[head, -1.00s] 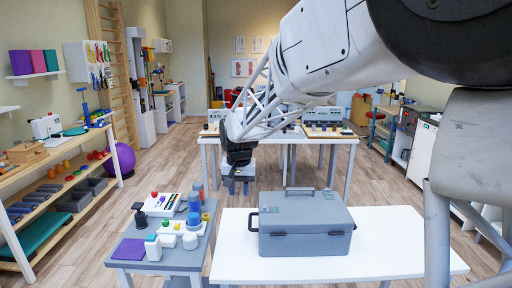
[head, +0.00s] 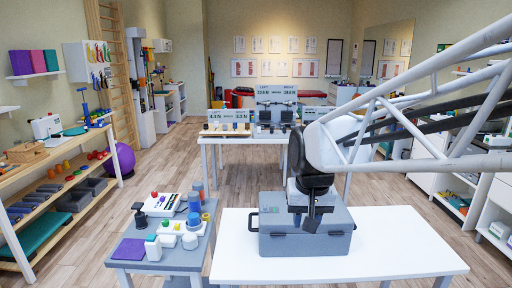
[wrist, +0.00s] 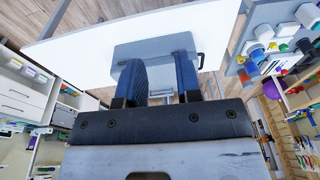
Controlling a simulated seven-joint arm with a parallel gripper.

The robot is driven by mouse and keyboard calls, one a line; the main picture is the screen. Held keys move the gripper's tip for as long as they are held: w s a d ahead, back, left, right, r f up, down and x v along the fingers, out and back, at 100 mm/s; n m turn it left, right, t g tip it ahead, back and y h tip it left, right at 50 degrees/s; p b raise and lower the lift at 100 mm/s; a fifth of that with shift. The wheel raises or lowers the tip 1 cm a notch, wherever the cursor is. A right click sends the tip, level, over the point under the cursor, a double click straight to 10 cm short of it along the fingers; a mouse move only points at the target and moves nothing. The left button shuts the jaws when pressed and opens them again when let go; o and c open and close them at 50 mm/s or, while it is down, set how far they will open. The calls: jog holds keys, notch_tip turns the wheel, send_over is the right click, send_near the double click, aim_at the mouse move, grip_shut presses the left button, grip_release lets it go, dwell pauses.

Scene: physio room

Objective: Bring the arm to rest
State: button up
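My gripper (head: 308,222) hangs pointing down in the head view, in front of the grey case (head: 335,240) and covering part of its lid and front. In the wrist view my gripper's two dark blue fingers (wrist: 158,72) stand apart with nothing held between them. The grey case also shows beyond the fingers in the wrist view (wrist: 150,48). The case sits shut on the white table (head: 400,250). I cannot tell how far the fingertips are above the case.
A small grey side table (head: 196,262) with cups, a red-knobbed box and a purple mat stands left of the white table. Wooden shelves (head: 60,205) line the left wall. A farther white table (head: 222,139) bears devices. Floor between them is clear.

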jog(key=s+d+f, duration=0.2)
jog(key=s+d, duration=0.1)
jog(key=s, duration=0.6)
jog(key=s+d+f, duration=0.2)
jog(key=s+d, duration=0.2)
jog(key=s, duration=0.5)
jog(key=shift+s+d+f+t, duration=0.15)
jog(key=shift+s+f+t, duration=0.05)
jog(key=shift+f+t, duration=0.1)
